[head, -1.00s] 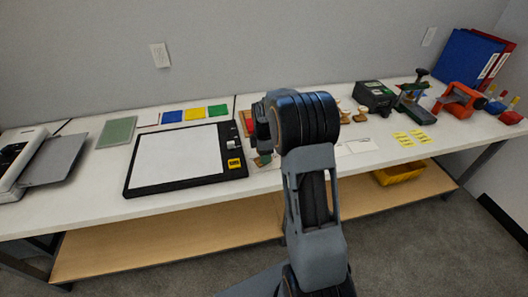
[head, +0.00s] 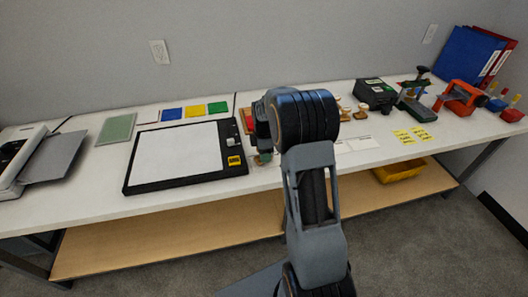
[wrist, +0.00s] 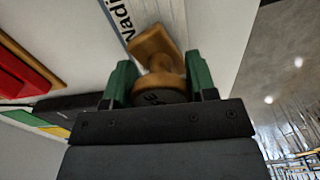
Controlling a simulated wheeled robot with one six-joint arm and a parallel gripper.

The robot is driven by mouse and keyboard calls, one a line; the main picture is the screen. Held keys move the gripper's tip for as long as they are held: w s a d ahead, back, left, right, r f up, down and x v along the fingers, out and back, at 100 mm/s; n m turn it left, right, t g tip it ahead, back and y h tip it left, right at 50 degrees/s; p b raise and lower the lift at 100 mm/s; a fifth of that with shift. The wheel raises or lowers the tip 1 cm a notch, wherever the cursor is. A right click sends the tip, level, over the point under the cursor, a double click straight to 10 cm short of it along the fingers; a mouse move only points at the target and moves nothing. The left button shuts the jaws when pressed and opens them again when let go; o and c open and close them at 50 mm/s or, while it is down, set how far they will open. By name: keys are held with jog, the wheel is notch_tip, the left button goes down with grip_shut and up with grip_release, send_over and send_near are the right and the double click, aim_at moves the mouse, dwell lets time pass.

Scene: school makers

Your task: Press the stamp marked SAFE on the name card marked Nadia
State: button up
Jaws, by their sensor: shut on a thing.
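My gripper (wrist: 158,88) has green fingers on both sides of a wooden stamp (wrist: 155,48) in the wrist view, and is shut on it. The stamp has a tan block and a dark round end (wrist: 160,97) whose light marks are too unclear to read as SAFE. Beyond the block is a white name card (wrist: 119,12) with "Nadi" showing, the rest of the name cut off or covered. The block overlaps the card's edge in the picture; I cannot tell whether they touch. In the head view the arm hides most of the gripper, with only green fingertips (head: 263,158) showing.
More wooden stamps (head: 360,112) stand to the right of the arm, near a dark machine (head: 375,94). White cards (head: 357,144) and yellow notes (head: 411,135) lie at the front right. A black-framed board (head: 185,155) lies to the left. A red pad (wrist: 25,72) shows in the wrist view.

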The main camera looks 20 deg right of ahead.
jog(key=shift+s+f+b, duration=0.1)
jog(key=shift+f+b, duration=0.25)
jog(key=shift+f, duration=0.3)
dwell(0.7)
jog(key=shift+r, duration=0.15)
jog(key=shift+r+p, duration=1.85)
jog(key=shift+r, duration=0.6)
